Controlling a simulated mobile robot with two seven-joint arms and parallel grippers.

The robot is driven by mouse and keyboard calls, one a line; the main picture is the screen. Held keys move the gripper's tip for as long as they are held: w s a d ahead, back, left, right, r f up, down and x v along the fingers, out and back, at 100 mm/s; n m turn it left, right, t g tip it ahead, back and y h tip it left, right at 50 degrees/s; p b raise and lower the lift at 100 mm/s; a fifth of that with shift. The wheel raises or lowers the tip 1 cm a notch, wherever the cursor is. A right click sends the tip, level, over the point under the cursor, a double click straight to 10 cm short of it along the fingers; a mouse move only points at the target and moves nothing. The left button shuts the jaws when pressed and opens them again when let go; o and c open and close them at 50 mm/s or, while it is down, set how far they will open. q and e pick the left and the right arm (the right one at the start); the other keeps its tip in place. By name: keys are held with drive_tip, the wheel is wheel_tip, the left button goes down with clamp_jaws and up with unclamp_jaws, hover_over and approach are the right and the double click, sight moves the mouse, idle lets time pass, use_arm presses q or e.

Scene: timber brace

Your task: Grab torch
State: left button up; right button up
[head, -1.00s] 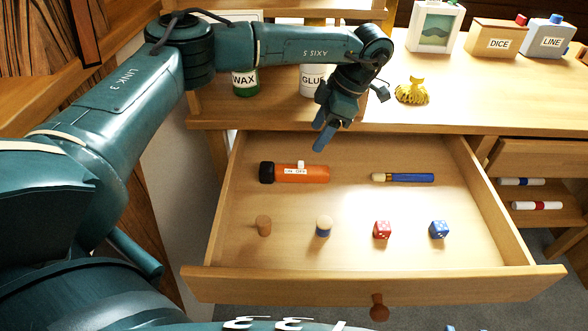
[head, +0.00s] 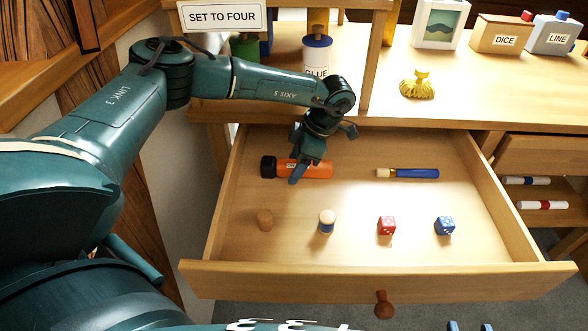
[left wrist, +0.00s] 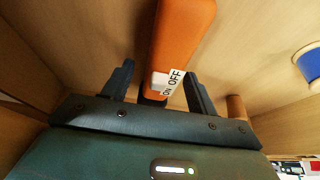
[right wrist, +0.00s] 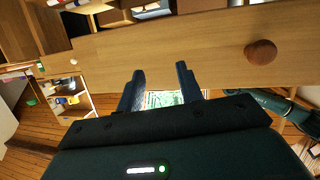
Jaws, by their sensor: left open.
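The torch (head: 318,170) is orange with a black end and lies in the open drawer, at its back left. My left gripper (head: 297,178) is over the torch in the head view and hides part of it. In the left wrist view the torch (left wrist: 182,40) runs between the two open fingers of my left gripper (left wrist: 158,82), with its white ON/OFF switch label near the fingers. I cannot tell whether the fingers touch it. My right gripper (right wrist: 160,82) is open and empty in the right wrist view, in front of the drawer face.
A glue bottle (head: 317,55) and yellow ornament (head: 417,85) stand on the desk behind.

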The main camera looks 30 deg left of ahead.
use_arm(q)
drive_tip(key=c, duration=1.1)
drive_tip(key=shift+c, duration=0.2)
